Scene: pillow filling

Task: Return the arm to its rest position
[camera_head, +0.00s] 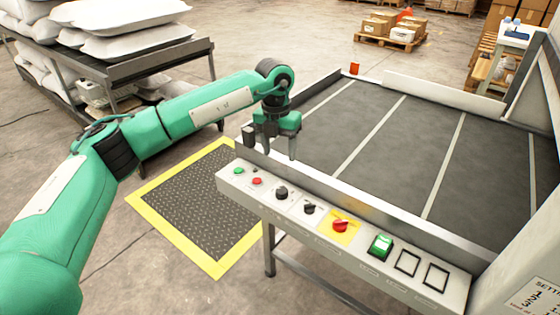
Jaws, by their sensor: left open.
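My left arm, green with dark joints, comes in from the left and reaches across the middle of the view. Its left gripper (277,149) points down and is open and empty. It hangs over the far left end of the control panel (268,199), near the green and red buttons. I cannot tell whether its fingertips touch anything. The panel also carries dark knobs (281,192), a red switch on a yellow plate (341,225) and a green rocker switch (381,244). My right gripper is not in view.
A dark conveyor bed (385,140) with pale stripes lies behind the panel. A yellow-edged floor mat (205,205) lies below my arm. A rack with white pillows (125,30) stands at the upper left. Boxes on a pallet (390,32) are at the back.

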